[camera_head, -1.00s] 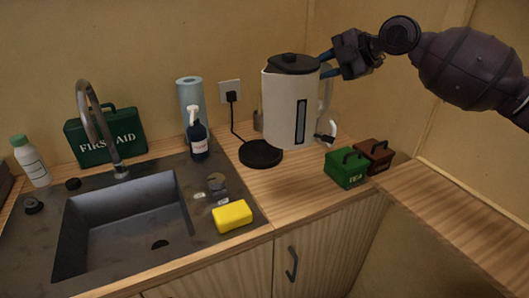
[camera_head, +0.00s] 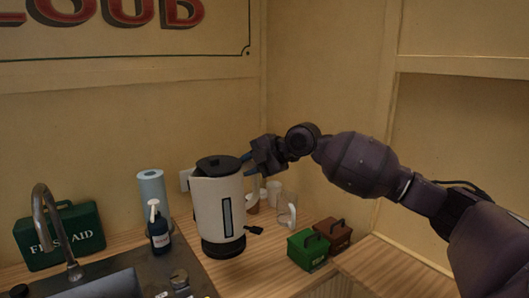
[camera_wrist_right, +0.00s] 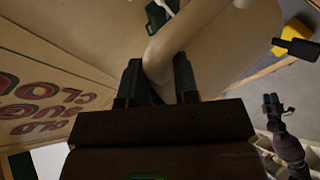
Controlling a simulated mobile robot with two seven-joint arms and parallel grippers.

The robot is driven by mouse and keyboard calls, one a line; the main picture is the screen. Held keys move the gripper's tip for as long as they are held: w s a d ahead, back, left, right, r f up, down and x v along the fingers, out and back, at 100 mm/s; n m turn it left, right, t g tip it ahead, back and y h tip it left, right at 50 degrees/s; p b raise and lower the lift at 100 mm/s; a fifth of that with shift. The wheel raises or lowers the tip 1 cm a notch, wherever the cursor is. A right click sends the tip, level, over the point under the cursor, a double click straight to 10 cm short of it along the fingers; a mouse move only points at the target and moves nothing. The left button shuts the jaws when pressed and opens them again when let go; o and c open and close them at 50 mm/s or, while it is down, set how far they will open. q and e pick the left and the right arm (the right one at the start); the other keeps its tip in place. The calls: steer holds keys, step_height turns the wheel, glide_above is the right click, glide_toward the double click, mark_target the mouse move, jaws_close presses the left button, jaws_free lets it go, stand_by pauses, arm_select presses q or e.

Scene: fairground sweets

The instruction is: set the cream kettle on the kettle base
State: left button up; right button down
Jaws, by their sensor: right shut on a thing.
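The cream kettle (camera_head: 215,208), with a black lid and a dark window strip, is upright over the round black kettle base (camera_head: 222,249). Its bottom hides most of the base, and I cannot tell whether it rests on it or hangs slightly above. My right gripper (camera_head: 249,165) is at the upper right of the kettle, shut on its handle. In the right wrist view its fingers (camera_wrist_right: 158,85) sit either side of the cream handle (camera_wrist_right: 160,55). My left gripper (camera_wrist_right: 271,100) shows small at the right of that view; its opening is unclear.
A blue paper roll (camera_head: 151,190) and dark soap bottle (camera_head: 159,230) stand left of the kettle. A glass mug (camera_head: 288,211) and pale cups (camera_head: 274,192) are close behind right. Green (camera_head: 307,250) and brown (camera_head: 333,235) boxes stand at the right.

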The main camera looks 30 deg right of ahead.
arm_select(q)
steer(key=r+p, duration=0.2)
steer(key=p, duration=0.1)
steer(key=shift+s+a, duration=0.1)
steer(key=shift+s, duration=0.3)
arm_select(e)
steer(key=w+d+f+m+t+h, duration=0.2)
steer(key=w+f+m+h, duration=0.6)
steer(key=w+f+m, duration=0.1)
steer(key=shift+d+f, duration=0.35)
steer(key=shift+w+f, duration=0.1)
steer(key=shift+f, duration=0.05)
arm_select(q)
steer(key=b, duration=0.1)
steer(key=w+f+b, duration=0.1)
steer(key=b, duration=0.1)
steer(key=shift+w+f, duration=0.2)
steer(key=shift+f, duration=0.05)
arm_select(e)
step_height(320, 180, down, 6)
steer(key=shift+r, duration=0.25)
arm_select(q)
steer(key=shift+r+p, duration=0.8)
steer(key=shift+r, duration=0.1)
arm_select(e)
steer(key=shift+a, duration=0.1)
